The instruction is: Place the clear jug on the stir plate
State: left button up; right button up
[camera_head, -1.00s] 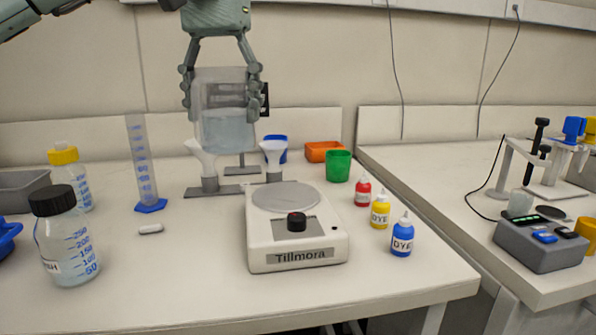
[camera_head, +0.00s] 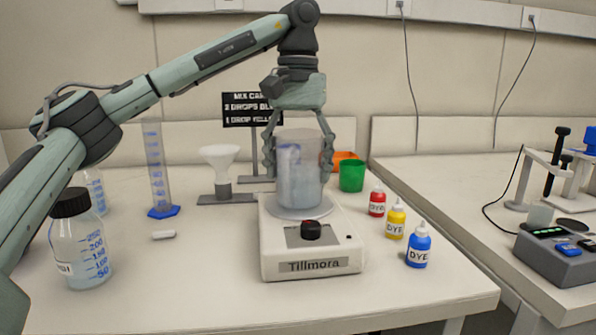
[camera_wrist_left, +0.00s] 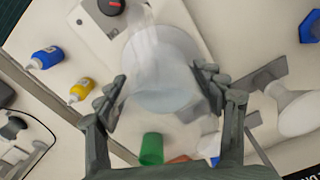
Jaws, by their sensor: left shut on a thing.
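The clear jug (camera_head: 299,180) holds a pale liquid and is upright over the round top of the stir plate (camera_head: 311,262), labelled Tillmora. Its base appears at the plate's top; I cannot tell whether it touches. My left gripper (camera_head: 299,160) is shut on the jug, one finger on each side, reaching down from above. The left wrist view shows the jug (camera_wrist_left: 160,75) between the fingers (camera_wrist_left: 165,95), over the white stir plate (camera_wrist_left: 190,15). My right gripper is not in view.
Red (camera_head: 377,202), yellow (camera_head: 396,219) and blue (camera_head: 418,245) dye bottles stand right of the plate. A green cup (camera_head: 352,176) is behind. A funnel on a stand (camera_head: 220,160), a cylinder (camera_head: 157,170), a stir bar (camera_head: 164,235) and a black-capped bottle (camera_head: 80,245) are left.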

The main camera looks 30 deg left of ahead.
aim_at(299, 141)
pick_arm(q)
jog(key=shift+f, duration=0.1)
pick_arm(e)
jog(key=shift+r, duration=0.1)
pick_arm(q)
jog(key=shift+f, duration=0.1)
jog(key=o, duration=1.5)
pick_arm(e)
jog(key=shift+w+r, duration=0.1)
pick_arm(q)
jog(key=shift+r, duration=0.4)
notch_tip(299, 141, up, 4)
jog(key=shift+d+f+p, duration=0.1)
jog(key=shift+p, duration=0.55)
notch_tip(299, 141, up, 8)
jog(key=shift+f, duration=0.1)
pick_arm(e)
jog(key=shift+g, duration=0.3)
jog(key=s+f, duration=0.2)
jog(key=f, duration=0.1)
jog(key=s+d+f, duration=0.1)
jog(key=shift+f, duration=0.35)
